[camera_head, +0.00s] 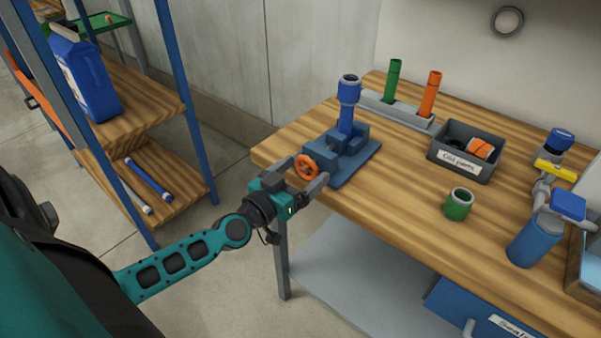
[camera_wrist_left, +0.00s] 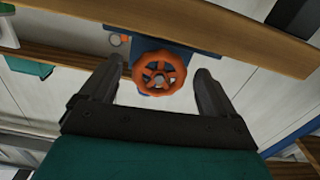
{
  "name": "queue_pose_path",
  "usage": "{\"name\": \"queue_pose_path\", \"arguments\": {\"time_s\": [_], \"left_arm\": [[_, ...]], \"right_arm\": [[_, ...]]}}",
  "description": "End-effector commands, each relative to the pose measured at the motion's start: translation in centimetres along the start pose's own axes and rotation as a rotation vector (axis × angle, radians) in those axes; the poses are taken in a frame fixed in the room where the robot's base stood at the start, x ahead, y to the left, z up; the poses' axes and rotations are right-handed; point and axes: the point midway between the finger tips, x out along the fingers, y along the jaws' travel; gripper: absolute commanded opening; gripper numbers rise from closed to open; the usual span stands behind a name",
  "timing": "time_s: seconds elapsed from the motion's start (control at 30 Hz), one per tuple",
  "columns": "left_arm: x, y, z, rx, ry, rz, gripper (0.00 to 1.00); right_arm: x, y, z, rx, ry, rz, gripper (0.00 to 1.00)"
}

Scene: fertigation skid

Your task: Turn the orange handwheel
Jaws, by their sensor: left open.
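The orange handwheel (camera_head: 306,167) sits on the near left side of a blue vise-like fixture (camera_head: 342,156) at the table's left corner. A blue pipe (camera_head: 347,105) stands upright in that fixture. My left gripper (camera_head: 304,176) is open, with its fingers pointing at the handwheel. In the left wrist view the handwheel (camera_wrist_left: 160,72) shows between the two finger tips (camera_wrist_left: 156,82), with a gap on each side. I cannot tell whether the tips reach its rim in depth. My right gripper is not in view.
The wooden table (camera_head: 392,205) carries a grey bin (camera_head: 462,168) with orange parts, a green cup (camera_head: 458,204), a holder with a green tube (camera_head: 392,82) and an orange tube (camera_head: 430,95), and a blue container (camera_head: 534,240) at right. A shelf rack (camera_head: 175,100) stands at left.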

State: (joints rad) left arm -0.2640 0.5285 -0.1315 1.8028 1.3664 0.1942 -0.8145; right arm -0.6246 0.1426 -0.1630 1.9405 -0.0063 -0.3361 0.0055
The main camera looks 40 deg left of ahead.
Motion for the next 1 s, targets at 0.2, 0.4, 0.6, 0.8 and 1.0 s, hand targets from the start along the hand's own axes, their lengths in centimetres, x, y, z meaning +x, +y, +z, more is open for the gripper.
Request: {"name": "queue_pose_path", "arguments": {"time_s": [0.2,0.4,0.6,0.8,1.0], "left_arm": [[-0.01,0.01,0.0,0.0,0.0,0.0,0.86],[-0.02,0.01,-0.01,0.0,0.0,0.0,0.67],[-0.03,0.01,-0.02,0.0,0.001,0.0,0.48],[-0.03,0.01,-0.02,0.0,0.001,0.0,0.34],[-0.03,0.02,-0.04,-0.022,0.001,0.0,0.34]], "right_arm": [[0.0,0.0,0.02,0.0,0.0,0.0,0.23],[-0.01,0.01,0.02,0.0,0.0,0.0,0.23],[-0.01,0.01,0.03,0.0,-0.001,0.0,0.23],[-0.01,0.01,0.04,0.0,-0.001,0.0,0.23],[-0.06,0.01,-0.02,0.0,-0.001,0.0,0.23]]}}
